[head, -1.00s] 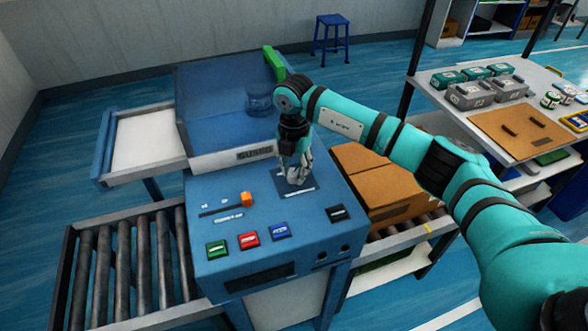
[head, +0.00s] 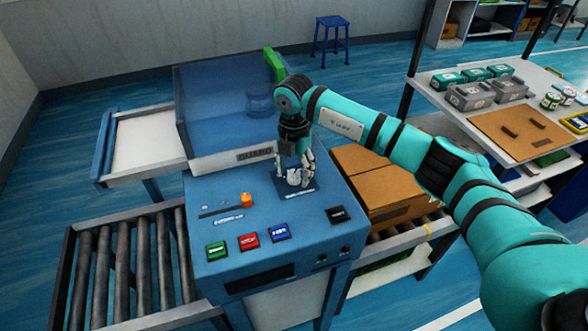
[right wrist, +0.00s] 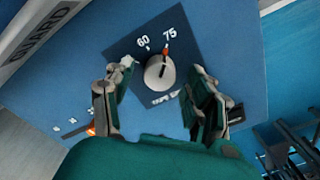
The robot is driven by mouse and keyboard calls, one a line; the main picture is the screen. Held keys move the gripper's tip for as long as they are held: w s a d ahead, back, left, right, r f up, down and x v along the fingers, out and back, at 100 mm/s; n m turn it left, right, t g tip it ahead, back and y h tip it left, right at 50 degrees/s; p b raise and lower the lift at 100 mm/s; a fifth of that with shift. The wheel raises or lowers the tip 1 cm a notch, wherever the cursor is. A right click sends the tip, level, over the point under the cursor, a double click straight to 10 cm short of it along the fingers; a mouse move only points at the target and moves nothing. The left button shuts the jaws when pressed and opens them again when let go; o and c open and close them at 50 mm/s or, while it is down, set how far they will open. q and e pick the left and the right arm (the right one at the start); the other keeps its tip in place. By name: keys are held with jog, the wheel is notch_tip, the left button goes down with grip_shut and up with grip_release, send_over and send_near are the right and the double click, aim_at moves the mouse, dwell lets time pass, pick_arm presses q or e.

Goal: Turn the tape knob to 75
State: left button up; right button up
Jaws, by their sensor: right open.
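The tape knob (right wrist: 158,72) is a round, light grey dial on a dark square plate (right wrist: 148,98) with printed 60 and 75 labels. Its red pointer is directed at the 75 label. In the head view the plate (head: 309,187) lies on the blue console top, with the knob (head: 294,178) partly hidden by the fingers. My right gripper (right wrist: 163,70) is open, with one finger on each side of the knob and visible gaps between them and it. It also shows in the head view (head: 295,173), above the plate. My left gripper is not in view.
The blue console (head: 215,264) carries green, red, blue and black buttons and an orange slider handle (head: 246,200). A guard (head: 220,105) stands behind it. Roller conveyors (head: 120,265) flank the console, and cardboard boxes (head: 375,190) are at its right.

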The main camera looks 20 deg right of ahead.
aim_at(294, 173)
notch_tip(294, 173, up, 12)
dwell(0.4)
jog(key=shift+f, duration=0.1)
